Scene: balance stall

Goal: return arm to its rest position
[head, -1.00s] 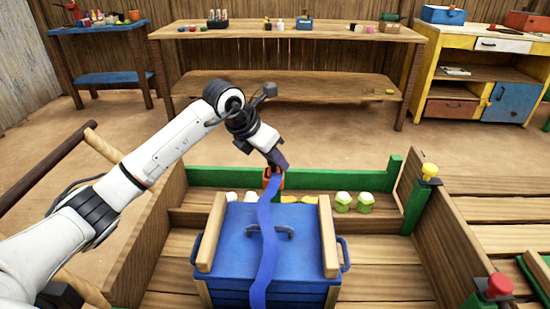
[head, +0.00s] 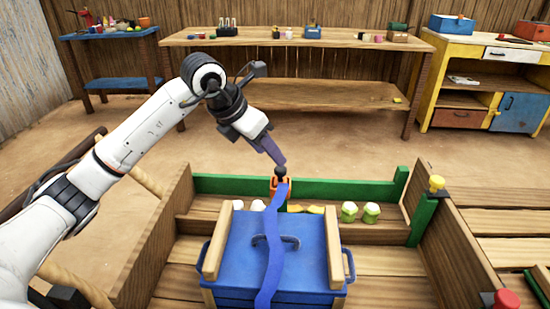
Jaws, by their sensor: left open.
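My left arm (head: 140,130) is white and reaches in from the left. Its left gripper (head: 281,169) is open and points down, just above an orange buckle-like piece (head: 280,187) behind the blue chest. I cannot tell whether the dark fingertips touch that piece. A blue strap (head: 272,262) runs from the orange piece forward over the lid of the blue chest (head: 312,262). My right gripper is not in view.
The chest stands in a wooden bay with a green back rail (head: 340,190). Pale green lumps (head: 371,212) lie on its ledge. A yellow knob (head: 436,183) and a red knob (head: 506,299) top posts at right. A long bench (head: 300,40) stands behind, with open floor between.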

